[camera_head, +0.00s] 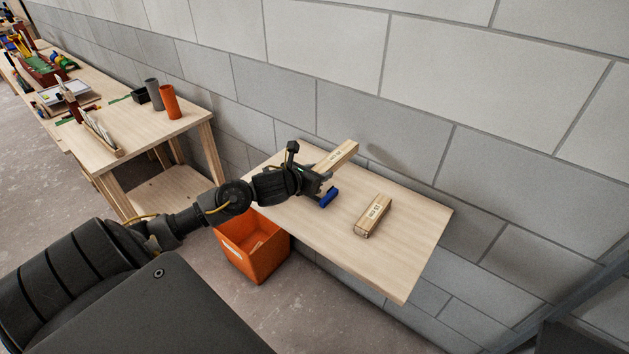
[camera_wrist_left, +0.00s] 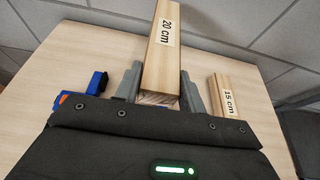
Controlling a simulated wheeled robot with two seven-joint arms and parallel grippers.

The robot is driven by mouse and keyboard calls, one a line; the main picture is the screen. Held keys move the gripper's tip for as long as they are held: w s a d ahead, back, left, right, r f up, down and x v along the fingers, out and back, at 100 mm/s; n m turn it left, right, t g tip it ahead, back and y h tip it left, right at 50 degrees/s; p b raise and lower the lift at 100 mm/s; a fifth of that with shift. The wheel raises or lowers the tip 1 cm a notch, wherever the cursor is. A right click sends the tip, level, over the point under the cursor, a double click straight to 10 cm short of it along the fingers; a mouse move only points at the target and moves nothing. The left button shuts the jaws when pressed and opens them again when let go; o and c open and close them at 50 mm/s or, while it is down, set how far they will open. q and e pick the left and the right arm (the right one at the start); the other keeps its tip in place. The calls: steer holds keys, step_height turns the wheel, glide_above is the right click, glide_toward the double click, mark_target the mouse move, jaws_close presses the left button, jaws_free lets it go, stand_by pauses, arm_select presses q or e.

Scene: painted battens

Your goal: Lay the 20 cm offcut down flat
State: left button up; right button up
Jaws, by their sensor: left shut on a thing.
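The 20 cm offcut (camera_head: 337,157) is a pale wooden batten with a white label. It also shows in the left wrist view (camera_wrist_left: 162,62), where the label reads "20 cm". My left gripper (camera_head: 316,179) is shut on the offcut, with one finger on each side of it in the left wrist view (camera_wrist_left: 158,88). The offcut points away from the gripper, toward the wall, over the wall-side table (camera_head: 410,255). I cannot tell whether it touches the table top. My right gripper is in neither view.
A shorter batten (camera_head: 372,215), labelled "15 cm" in the left wrist view (camera_wrist_left: 226,98), lies on the table right of the gripper. A blue tool (camera_head: 328,197) lies close by the gripper. An orange bin (camera_head: 252,250) stands below. The table's right end is clear.

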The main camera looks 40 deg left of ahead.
arm_select(q)
steer(key=a+f, duration=0.1)
steer(key=w+a+f, duration=0.1)
steer(key=f, duration=0.1)
steer(key=w+a+f, duration=0.1)
steer(key=shift+f, duration=0.2)
steer(key=shift+w+a+f+p, duration=0.35)
steer(key=shift+a+f, duration=0.15)
steer(key=shift+f, duration=0.1)
step_height(320, 180, down, 2)
steer(key=shift+f+p, duration=0.1)
steer(key=shift+p, duration=0.5)
steer(key=shift+f, duration=0.55)
steer(key=o, duration=0.6)
steer(key=shift+f, duration=0.2)
steer(key=o, duration=0.4)
steer(key=shift+o, duration=0.2)
